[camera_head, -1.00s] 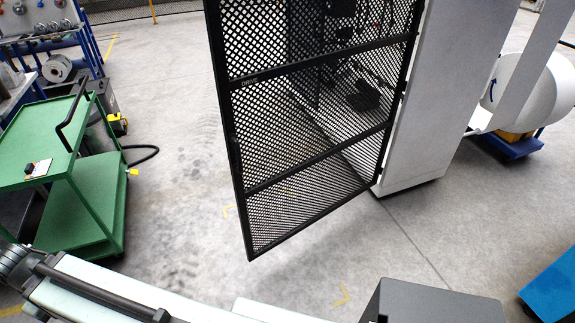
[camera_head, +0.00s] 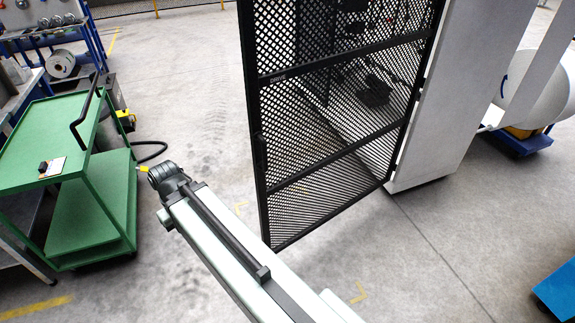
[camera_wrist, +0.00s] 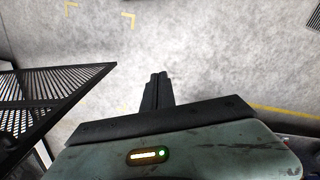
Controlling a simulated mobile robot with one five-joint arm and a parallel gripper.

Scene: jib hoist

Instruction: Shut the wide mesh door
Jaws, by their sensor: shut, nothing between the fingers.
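The wide mesh door (camera_head: 335,120) is a black framed panel standing open from the white cabinet (camera_head: 455,100). Its free edge is on the left in the head view, and its lower corner reaches toward me. In the wrist view part of the mesh door (camera_wrist: 50,92) shows at the left. My gripper (camera_wrist: 158,76) is shut and empty there, over bare floor, to the right of the door and apart from it. In the head view my arm crosses in front of the door's lower left corner; I cannot make out the fingers there.
A green trolley (camera_head: 60,145) with a black handle stands at the left, a dark cable on the floor beside it. A white roll (camera_head: 545,90) on a blue dolly is at the right, and a blue box (camera_head: 556,292) at the lower right.

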